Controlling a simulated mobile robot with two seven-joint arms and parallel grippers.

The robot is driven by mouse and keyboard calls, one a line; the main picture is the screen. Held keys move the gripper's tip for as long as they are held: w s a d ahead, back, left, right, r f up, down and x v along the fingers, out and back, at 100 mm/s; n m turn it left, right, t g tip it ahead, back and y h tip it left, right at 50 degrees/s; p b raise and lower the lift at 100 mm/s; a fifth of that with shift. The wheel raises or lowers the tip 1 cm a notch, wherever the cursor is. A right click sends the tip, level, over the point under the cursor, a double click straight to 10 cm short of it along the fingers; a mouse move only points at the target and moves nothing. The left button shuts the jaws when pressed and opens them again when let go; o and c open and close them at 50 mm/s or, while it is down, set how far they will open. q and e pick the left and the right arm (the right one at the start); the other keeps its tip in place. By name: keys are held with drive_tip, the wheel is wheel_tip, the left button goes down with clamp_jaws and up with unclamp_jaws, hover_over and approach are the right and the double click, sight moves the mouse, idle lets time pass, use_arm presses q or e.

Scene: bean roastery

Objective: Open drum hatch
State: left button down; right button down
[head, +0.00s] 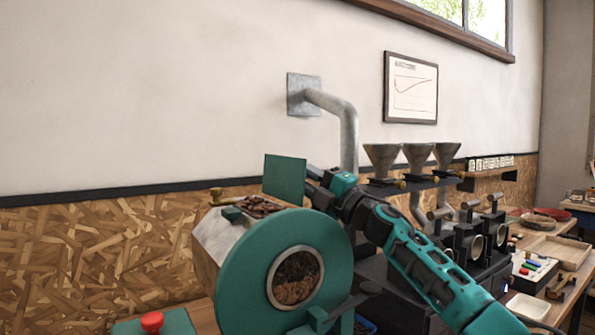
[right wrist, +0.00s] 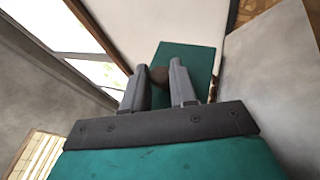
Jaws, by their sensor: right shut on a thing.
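The drum hatch (head: 285,177) is a flat teal plate, standing upright above the roaster's grey top. Dark beans (head: 262,204) show in the opening below it. My right gripper (head: 311,180) is at the hatch's right side. In the right wrist view, the fingers of my right gripper (right wrist: 158,70) are shut on a round brown knob (right wrist: 159,77) on the teal hatch (right wrist: 199,62). In the head view the knob is hidden by the gripper. My left gripper is in neither view.
The roaster's round teal front (head: 237,275) has a window with beans behind it. A grey pipe (head: 349,130) rises behind my right gripper to the wall. Funnels (head: 418,157) stand on a shelf to the right. A red button (head: 152,322) is at the lower left.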

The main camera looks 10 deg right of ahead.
drive_tip(key=shift+d+f+m+t, duration=0.2)
drive_tip(key=shift+m+t, duration=0.2)
drive_tip(key=shift+m, duration=0.5)
drive_tip(key=c, duration=1.3)
unclamp_jaws()
drive_tip(key=o, duration=0.4)
drive_tip(key=shift+c, duration=0.2)
wheel_tip(320, 180, up, 20)
drive_tip(key=p, duration=0.3)
drive_tip(key=shift+p, duration=0.35)
